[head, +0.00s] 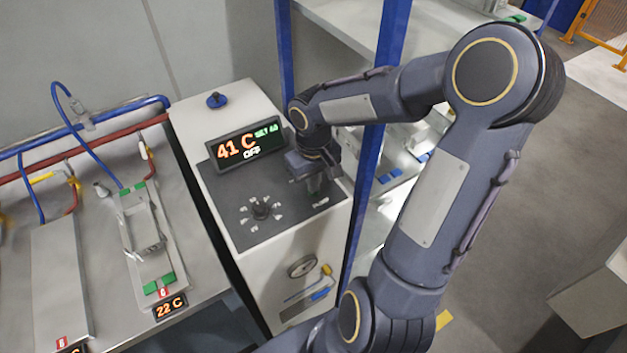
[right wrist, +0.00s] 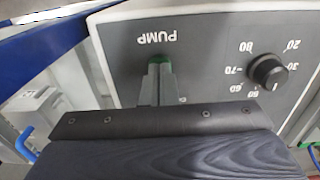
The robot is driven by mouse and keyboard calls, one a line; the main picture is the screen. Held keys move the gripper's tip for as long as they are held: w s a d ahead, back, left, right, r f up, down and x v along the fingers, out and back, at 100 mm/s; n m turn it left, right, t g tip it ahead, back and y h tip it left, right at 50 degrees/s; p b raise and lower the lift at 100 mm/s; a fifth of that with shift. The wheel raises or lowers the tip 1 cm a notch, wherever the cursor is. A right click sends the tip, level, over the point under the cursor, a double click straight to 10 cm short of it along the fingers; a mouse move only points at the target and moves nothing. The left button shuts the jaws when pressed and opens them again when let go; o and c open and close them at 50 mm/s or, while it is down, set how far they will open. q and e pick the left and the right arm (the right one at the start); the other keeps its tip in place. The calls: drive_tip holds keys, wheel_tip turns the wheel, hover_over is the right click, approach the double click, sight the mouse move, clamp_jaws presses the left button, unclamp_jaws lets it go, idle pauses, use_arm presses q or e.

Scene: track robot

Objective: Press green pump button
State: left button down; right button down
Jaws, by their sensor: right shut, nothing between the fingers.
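The green pump button (right wrist: 163,58) shows as a thin green edge in the right wrist view, below an upside-down PUMP label. My right gripper (right wrist: 158,68) is shut, with its grey fingertips over the button and hiding most of it. I cannot tell whether they touch it. In the head view the same gripper (head: 314,186) points down at the right part of the dark control panel (head: 226,190) on the white unit, and the button is hidden there. My left gripper is not in view.
A black dial knob (head: 261,211) with numbers around it is left of the gripper in the head view. A blue rack post (head: 372,150) stands close to the right. A bench (head: 95,225) with metal plates, hoses and a 22 C display is at the left.

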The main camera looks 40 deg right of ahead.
drive_tip(key=shift+f+b, duration=0.45)
drive_tip(key=shift+f, duration=0.25)
drive_tip(key=shift+s+a, duration=0.1)
drive_tip(key=shift+s, duration=0.3)
drive_tip(key=shift+f, duration=0.1)
drive_tip(key=r+p, duration=0.1)
drive_tip(key=r, duration=0.1)
drive_tip(key=r+p, duration=0.2)
drive_tip(key=w+r+p, duration=0.1)
drive_tip(key=r, duration=0.1)
drive_tip(key=shift+r, duration=0.1)
wheel_tip(320, 180, up, 9)
drive_tip(key=shift+b, duration=0.4)
drive_tip(key=shift+s+r, duration=0.15)
drive_tip(key=shift+s, duration=0.05)
